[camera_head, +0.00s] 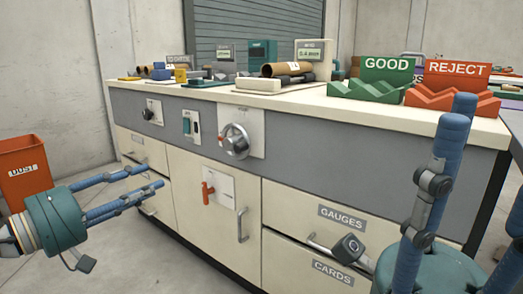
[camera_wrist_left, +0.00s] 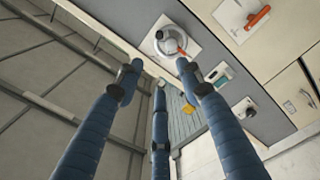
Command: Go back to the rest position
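My left gripper (camera_head: 153,176) has blue fingers on a teal palm and comes in from the left, in front of the cream cabinet (camera_head: 147,180). Its fingers are apart and empty. The left wrist view shows the same open fingers (camera_wrist_left: 158,72) with a dial and a red lever beyond them. My right gripper (camera_head: 460,108) is at the lower right, fingers pointing up, in front of the cabinet's right end. Its fingers look spread with nothing between them; one is cut off by the right edge.
The cabinet front carries a round dial (camera_head: 234,141), a red lever (camera_head: 208,193) and drawers with handles. On its top are cardboard tubes (camera_head: 287,69), a green GOOD rack (camera_head: 366,91) and a red REJECT rack (camera_head: 452,98). An orange bin (camera_head: 24,172) stands at the left.

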